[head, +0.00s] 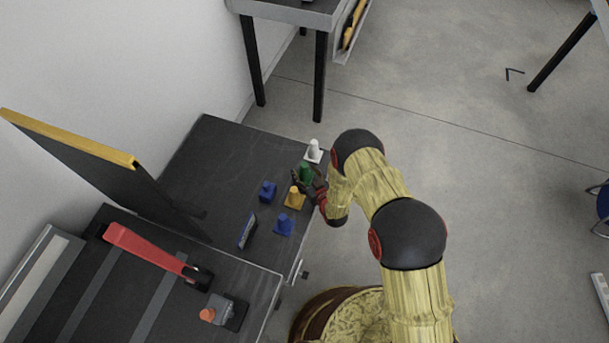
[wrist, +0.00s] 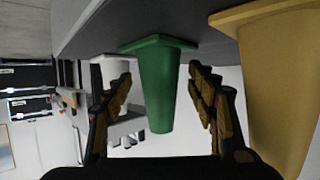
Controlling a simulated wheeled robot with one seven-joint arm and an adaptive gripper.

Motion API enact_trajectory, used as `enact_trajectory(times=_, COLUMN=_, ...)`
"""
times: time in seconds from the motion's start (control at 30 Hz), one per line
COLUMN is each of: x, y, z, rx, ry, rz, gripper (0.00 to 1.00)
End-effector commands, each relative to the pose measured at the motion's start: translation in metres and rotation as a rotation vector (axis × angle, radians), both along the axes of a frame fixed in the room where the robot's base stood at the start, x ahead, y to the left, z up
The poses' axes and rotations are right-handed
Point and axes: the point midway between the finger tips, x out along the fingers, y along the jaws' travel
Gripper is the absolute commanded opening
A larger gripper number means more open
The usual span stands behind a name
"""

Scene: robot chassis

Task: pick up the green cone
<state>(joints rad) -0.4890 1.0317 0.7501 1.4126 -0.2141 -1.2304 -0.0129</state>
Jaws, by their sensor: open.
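The green cone (head: 306,172) stands on the dark tabletop near its right edge in the head view. In the wrist view the green cone (wrist: 159,85) appears upside down, centred between the two fingers. My gripper (head: 312,184) is at the cone, coming from the right side of the table. In the wrist view my gripper (wrist: 160,105) is open, with one finger on each side of the cone and visible gaps to both. The cone's base still rests on the table surface. Part of the cone is hidden by the gripper in the head view.
A white cone (head: 314,151) stands just behind, a yellow cone (head: 295,198) just in front. Two blue pieces (head: 267,191) (head: 284,224) and a small dark box (head: 248,231) are nearby. A red-handled tool (head: 145,249) lies on the nearer surface. Open floor lies to the right.

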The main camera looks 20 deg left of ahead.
Motion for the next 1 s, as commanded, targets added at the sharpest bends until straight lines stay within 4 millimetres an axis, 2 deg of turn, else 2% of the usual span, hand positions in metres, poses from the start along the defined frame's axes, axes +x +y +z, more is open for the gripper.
enact_trajectory(times=0.27, x=0.0047, y=0.0037, z=-0.0023, rx=0.0, ry=0.001, rz=-0.001, gripper=0.57)
enact_trajectory(times=1.0, x=0.0045, y=0.0036, z=-0.0023, rx=0.0, ry=0.001, rz=-0.001, gripper=0.16)
